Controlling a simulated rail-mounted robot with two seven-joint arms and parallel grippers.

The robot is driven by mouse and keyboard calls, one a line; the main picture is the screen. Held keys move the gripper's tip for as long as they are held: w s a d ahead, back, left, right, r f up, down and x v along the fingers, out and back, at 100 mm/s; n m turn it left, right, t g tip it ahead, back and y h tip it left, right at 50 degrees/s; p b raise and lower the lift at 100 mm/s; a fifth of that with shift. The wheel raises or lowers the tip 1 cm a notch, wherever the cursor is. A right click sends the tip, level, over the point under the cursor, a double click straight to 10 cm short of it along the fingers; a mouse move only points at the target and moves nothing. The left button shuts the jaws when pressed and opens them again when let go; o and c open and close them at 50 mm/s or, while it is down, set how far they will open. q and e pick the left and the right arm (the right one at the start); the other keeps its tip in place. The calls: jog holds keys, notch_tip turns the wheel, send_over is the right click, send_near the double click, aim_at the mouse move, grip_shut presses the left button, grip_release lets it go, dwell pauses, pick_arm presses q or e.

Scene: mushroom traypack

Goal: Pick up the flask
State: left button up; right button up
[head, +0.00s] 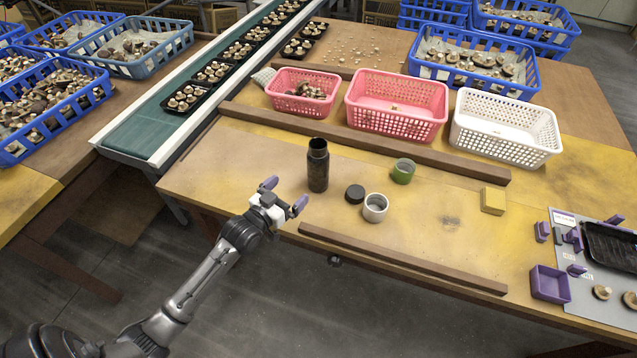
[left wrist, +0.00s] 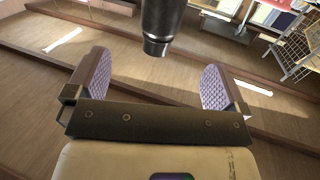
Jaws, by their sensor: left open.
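The flask (head: 318,166) is a dark, tall bottle that stands upright on the wooden table in the head view. Its mouth looks open, and a black round cap (head: 355,194) lies on the table to its right. My left gripper (head: 283,197) is open and empty, just to the left of and nearer than the flask, with its purple-padded fingers apart. In the left wrist view the flask (left wrist: 162,22) shows at the top, ahead of and between the open fingers (left wrist: 158,82), not between the pads. My right gripper is not in view.
A wooden rail (head: 400,260) runs along the front; another (head: 360,146) lies behind. Pink baskets (head: 397,128) and a white basket (head: 505,150) stand farther back. A yellow block (head: 493,201) lies right.

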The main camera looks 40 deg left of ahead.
aim_at(311, 168)
pick_arm(q)
jog(key=shift+t, duration=0.3)
jog(key=w+b, duration=0.1)
jog(key=w, duration=0.2)
jog(key=w+a+b, duration=0.1)
jog(key=w, duration=0.5)
jog(key=shift+a+f+b, duration=0.15)
jog(key=shift+f+b, duration=0.15)
jog(key=shift+b, duration=0.1)
jog(key=shift+w+f+b, duration=0.1)
jog(key=shift+w+b, duration=0.2)
jog(key=shift+w, duration=0.25)
jog(key=w+b, duration=0.1)
jog(key=w, duration=0.2)
jog(key=shift+w+d, duration=0.1)
jog(key=shift+d, duration=0.1)
jog(key=shift+w+b, duration=0.3)
jog(key=shift+w, duration=0.25)
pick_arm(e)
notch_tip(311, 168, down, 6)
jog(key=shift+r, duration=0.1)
pick_arm(q)
jog(key=c, duration=1.5)
jog(key=shift+r, duration=0.25)
jog(key=shift+c, duration=0.3)
